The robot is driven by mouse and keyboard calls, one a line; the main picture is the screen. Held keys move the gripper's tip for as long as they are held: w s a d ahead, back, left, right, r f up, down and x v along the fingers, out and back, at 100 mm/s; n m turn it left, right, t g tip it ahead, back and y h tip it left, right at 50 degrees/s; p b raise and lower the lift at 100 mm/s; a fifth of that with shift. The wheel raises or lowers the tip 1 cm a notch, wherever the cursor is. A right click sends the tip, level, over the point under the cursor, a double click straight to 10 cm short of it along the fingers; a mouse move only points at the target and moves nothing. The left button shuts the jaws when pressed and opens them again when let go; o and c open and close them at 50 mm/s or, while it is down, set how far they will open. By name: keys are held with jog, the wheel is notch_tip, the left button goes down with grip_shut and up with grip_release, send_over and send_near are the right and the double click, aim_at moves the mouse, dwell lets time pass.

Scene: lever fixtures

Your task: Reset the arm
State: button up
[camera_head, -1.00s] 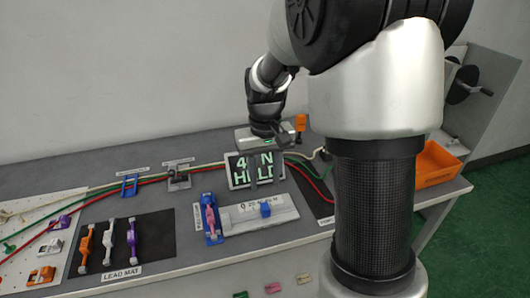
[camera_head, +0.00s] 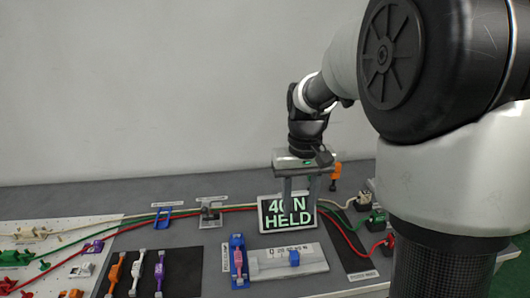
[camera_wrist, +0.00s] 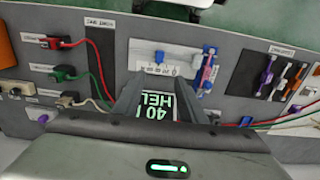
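In the wrist view my gripper (camera_wrist: 160,82) also shows both fingers apart, with the bench below. The display (camera_head: 288,214) reads 40 N HELD in green; it shows upside down and partly hidden in the wrist view (camera_wrist: 158,104). A pale scale block with a blue slider (camera_head: 294,258) lies in front of the display. A blue fixture holding a purple-pink piece (camera_head: 238,259) stands left of the block.
A dark lead mat (camera_head: 190,262) with orange, white and purple leads lies at left. A white pegboard (camera_head: 55,228) is further left. Red, green and white cables run across the bench to connectors (camera_head: 376,219) at right. An orange upright piece (camera_head: 336,172) stands behind.

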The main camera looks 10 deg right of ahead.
jog(key=s+a+r+t, duration=0.1)
jog(key=s+r+t, duration=0.25)
jog(key=s, duration=0.55)
jog(key=s+a+r+t, duration=0.1)
jog(key=s+r+t, duration=0.1)
jog(key=s+r, duration=0.5)
notch_tip(320, 180, up, 11)
jog(key=s+p, duration=0.2)
jog(key=p, duration=1.1)
jog(key=shift+s, duration=0.1)
